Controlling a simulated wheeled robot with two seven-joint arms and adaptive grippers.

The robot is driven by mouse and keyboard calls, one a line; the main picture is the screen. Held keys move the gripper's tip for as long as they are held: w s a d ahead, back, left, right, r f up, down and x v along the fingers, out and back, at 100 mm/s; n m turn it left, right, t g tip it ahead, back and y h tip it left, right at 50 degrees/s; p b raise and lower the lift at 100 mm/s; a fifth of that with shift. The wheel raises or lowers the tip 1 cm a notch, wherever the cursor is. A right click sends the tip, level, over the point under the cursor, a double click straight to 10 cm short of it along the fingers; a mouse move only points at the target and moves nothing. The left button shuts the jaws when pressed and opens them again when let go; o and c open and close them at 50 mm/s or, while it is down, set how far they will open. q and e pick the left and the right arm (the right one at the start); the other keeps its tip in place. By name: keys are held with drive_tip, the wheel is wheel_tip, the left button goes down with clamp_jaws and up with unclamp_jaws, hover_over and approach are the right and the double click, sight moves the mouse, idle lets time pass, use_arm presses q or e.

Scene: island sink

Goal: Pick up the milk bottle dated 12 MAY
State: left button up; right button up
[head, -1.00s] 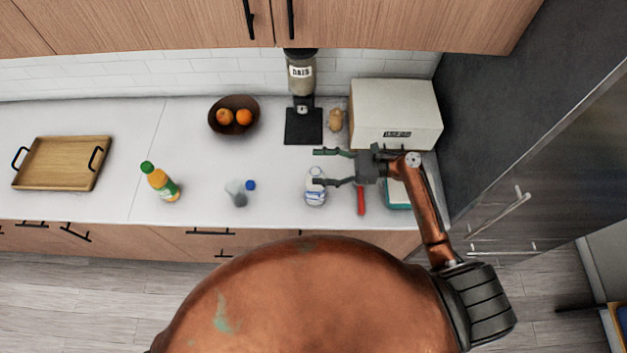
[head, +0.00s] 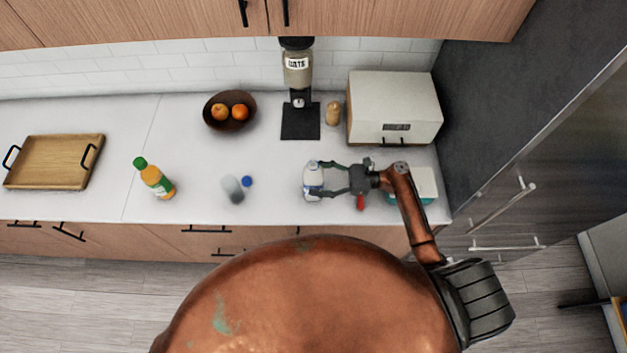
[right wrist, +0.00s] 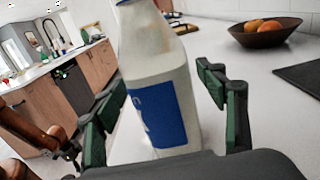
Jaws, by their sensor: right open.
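A white milk bottle with a blue label (head: 313,184) stands upright near the counter's front edge in the head view. It fills the middle of the right wrist view (right wrist: 162,85), its top cut off. No date is readable. My right gripper (head: 320,180) is open, its fingers on either side of the bottle; a gap shows at the right finger in the wrist view. A pale, see-through bottle-like thing (head: 233,189) with a blue cap (head: 247,181) is further left. A copper arm with a dark end, probably my left gripper (right wrist: 68,148), shows at the wrist view's lower left.
A juice bottle (head: 155,179) and a wooden tray (head: 50,162) are to the left. Behind are a fruit bowl (head: 218,122), a dispenser (head: 297,75) and a white box (head: 395,105). A red thing (head: 361,202) lies beneath my right gripper. Counter between the bottles is clear.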

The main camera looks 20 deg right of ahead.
drive_tip(key=p+x, duration=0.1)
drive_tip(key=x, duration=0.5)
drive_tip(key=shift+a, duration=0.35)
drive_tip(key=shift+w, duration=0.15)
drive_tip(key=shift+c, duration=0.3)
drive_tip(key=c, duration=1.4)
